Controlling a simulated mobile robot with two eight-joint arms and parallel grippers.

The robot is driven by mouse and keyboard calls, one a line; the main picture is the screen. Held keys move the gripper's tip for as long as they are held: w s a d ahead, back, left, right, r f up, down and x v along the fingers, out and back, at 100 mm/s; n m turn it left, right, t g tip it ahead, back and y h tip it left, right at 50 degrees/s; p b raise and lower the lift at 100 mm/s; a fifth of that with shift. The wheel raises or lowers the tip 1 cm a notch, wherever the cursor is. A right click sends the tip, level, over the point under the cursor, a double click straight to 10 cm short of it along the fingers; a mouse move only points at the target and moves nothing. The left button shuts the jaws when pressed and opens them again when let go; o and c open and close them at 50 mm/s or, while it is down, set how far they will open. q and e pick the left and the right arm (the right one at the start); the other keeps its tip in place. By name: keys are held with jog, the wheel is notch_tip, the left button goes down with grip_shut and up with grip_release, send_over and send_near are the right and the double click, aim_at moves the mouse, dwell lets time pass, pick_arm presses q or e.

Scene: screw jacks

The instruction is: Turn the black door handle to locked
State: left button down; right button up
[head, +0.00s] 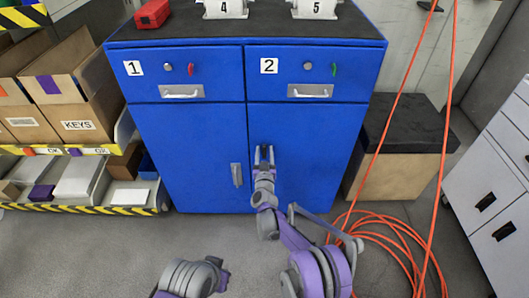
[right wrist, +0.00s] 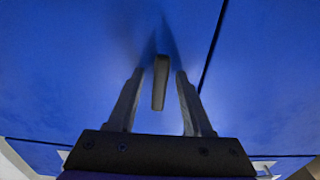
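A dark narrow handle (right wrist: 160,83) stands out from the blue door in the right wrist view, its bar roughly along the picture's vertical. My right gripper (right wrist: 157,95) is open, with one finger on each side of the handle and a gap on both sides. In the head view my right gripper (head: 264,152) is at the upper left part of the right cabinet door (head: 310,150) and mostly hides this handle. A grey handle (head: 237,175) on the left door (head: 185,155) hangs vertically. Part of my left arm shows at the bottom; its gripper is not visible.
Drawers 1 (head: 180,75) and 2 (head: 310,75) sit above the doors, shut. A black-topped wooden box (head: 395,170) and coiled orange cable (head: 385,245) are at right. Shelves with boxes (head: 75,125) stand at left.

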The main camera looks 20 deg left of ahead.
jog(key=p+v, duration=0.1)
jog(key=v, duration=0.9)
jog(key=shift+s+p, duration=0.4)
jog(key=shift+d, duration=0.1)
